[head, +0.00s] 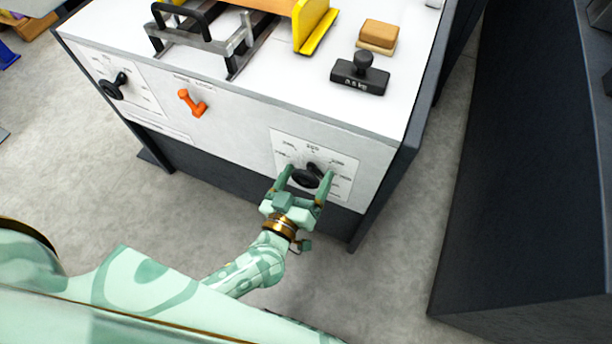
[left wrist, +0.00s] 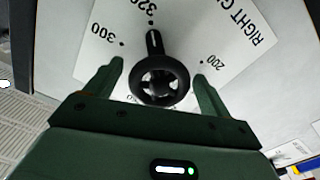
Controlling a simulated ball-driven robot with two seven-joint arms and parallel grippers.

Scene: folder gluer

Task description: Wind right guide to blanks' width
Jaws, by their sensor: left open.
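The right guide's black knob (head: 306,179) sits on a white dial plate (head: 338,186) on the machine's front panel. In the left wrist view the knob (left wrist: 160,82) has a pointer directed near the mark beginning "32", and "RIGHT G" is printed on the dial plate (left wrist: 222,38). My left gripper (head: 306,176) is open, with one finger on each side of the knob. In the left wrist view the gripper (left wrist: 158,74) shows gaps between its fingers and the knob. The yellow guide (head: 316,28) stands on the machine's top. My right gripper is not in view.
A second black knob (head: 113,87) is at the panel's left, with an orange lever (head: 191,103) between. A black weight (head: 361,73) and a tan block (head: 378,35) stand on the top. A dark cabinet (head: 525,180) is at the right; grey floor (head: 390,290) lies between.

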